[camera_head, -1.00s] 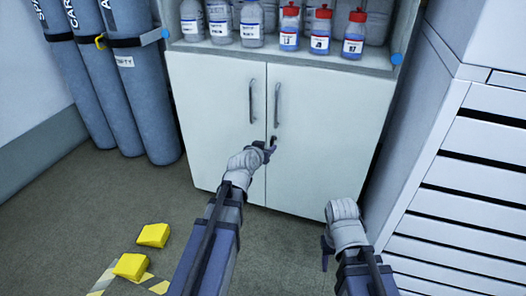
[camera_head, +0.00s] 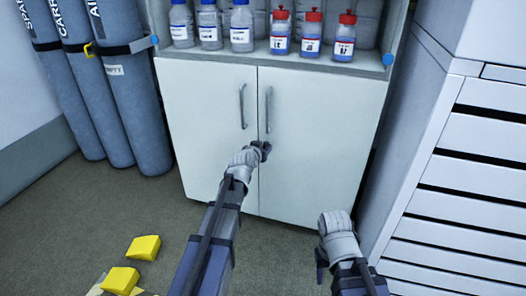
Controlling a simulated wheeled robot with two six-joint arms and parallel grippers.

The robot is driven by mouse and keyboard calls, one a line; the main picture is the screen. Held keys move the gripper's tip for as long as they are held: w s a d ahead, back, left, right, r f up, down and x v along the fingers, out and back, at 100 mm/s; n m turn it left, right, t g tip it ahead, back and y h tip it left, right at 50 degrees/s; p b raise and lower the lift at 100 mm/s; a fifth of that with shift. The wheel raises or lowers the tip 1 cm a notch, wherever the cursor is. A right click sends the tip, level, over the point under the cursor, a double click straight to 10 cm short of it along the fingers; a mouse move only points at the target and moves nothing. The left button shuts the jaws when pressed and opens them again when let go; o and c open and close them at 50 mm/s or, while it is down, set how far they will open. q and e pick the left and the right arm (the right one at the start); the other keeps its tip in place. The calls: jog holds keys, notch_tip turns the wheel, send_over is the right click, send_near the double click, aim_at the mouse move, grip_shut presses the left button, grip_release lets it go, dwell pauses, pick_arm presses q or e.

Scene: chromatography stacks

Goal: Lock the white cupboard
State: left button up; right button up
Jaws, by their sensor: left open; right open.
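The white cupboard (camera_head: 315,145) stands ahead with both doors shut. It has two vertical handles, the left handle (camera_head: 242,106) and the right handle (camera_head: 268,110), either side of the middle seam. My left gripper (camera_head: 262,148) is open, at the seam just below the handles. It covers the spot where a small dark lock or key showed earlier, so I cannot tell whether it touches it. My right gripper (camera_head: 320,264) is open and empty, low in front of the right door and apart from it.
Several bottles with white labels (camera_head: 209,28) and red-capped bottles (camera_head: 311,35) stand on the open shelf above the doors. Blue-grey gas cylinders (camera_head: 128,90) stand at the left. A white drawer unit (camera_head: 450,195) stands close on the right. Yellow blocks (camera_head: 144,248) lie on the floor at the lower left.

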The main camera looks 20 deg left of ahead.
pick_arm(q)
jog(key=shift+c, duration=0.4)
grip_shut()
